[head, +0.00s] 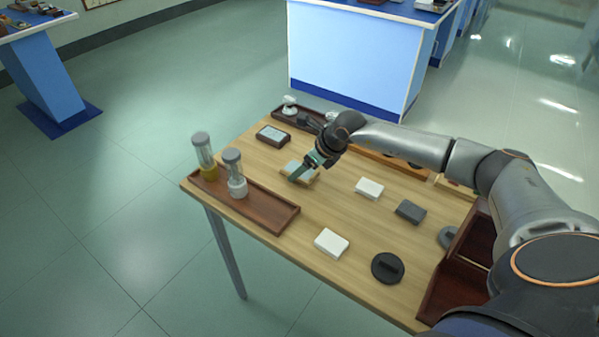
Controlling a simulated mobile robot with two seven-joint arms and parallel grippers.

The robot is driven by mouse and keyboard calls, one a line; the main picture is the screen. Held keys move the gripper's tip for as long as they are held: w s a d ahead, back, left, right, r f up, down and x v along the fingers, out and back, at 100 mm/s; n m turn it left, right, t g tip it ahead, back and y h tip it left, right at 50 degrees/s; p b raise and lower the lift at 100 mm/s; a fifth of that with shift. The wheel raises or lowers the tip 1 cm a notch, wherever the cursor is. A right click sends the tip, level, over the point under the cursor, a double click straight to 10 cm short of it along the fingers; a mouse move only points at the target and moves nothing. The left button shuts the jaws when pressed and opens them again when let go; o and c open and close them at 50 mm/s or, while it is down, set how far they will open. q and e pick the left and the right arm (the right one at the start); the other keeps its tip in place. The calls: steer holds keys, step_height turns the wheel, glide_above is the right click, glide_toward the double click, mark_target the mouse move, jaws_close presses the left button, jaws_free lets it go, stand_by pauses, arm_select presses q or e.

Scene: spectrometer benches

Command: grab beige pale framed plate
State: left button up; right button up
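The beige pale framed plate (312,177) lies on the wooden table, toward its back left. My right gripper (299,174) reaches down from the right and is right at this plate, with its greenish fingers over it. The gripper and fingers hide part of the plate. I cannot tell whether the fingers are closed on it or only beside it. My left gripper is not in view.
A dark framed plate (273,135) lies behind. A brown tray (270,207) with two capped clear cylinders stands at the left edge. White blocks (369,188) (331,242), a grey block (410,211) and a black disc (387,267) lie nearer. Bare tabletop separates them.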

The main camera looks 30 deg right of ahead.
steer(key=c, duration=0.6)
steer(key=shift+o, duration=0.2)
steer(key=shift+r, duration=0.1)
